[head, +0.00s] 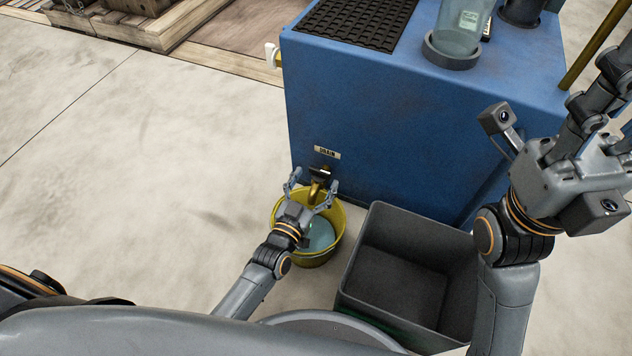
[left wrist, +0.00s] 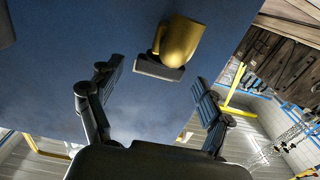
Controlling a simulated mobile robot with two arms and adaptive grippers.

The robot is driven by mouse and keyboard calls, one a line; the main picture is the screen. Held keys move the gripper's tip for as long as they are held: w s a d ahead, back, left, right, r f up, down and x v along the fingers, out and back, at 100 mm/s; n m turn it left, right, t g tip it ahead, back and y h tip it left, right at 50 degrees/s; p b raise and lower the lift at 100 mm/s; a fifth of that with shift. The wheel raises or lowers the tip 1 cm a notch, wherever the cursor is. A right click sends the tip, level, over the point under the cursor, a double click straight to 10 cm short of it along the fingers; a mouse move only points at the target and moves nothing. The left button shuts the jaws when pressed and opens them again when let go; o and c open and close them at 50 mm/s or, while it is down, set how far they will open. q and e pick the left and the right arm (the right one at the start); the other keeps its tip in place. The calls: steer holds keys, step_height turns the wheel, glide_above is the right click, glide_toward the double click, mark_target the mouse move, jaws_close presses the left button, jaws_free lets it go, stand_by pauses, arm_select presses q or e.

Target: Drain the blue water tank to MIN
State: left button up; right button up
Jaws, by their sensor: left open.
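The blue tank (head: 400,120) stands upright, with a DRAIN label (head: 327,152) low on its front. Below the label is a brass tap (head: 316,190) with a dark handle (head: 321,172); in the left wrist view the brass body (left wrist: 181,42) and dark handle (left wrist: 158,69) show close up. A yellow bucket (head: 338,240) under the tap holds bluish water (head: 320,236). My right gripper (head: 598,95) is raised at the right; its fingertips are unclear. No level mark is readable.
An empty dark grey bin (head: 400,270) stands right of the bucket. A clear cylinder (head: 461,28) in a dark collar and a black ribbed mat (head: 357,22) are on the tank top. Wooden pallets (head: 160,25) lie back left. The floor at the left is clear.

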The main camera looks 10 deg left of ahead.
arm_select(q)
steer(key=shift+w, duration=0.45)
steer(key=shift+c, duration=0.2)
steer(key=c, duration=1.1)
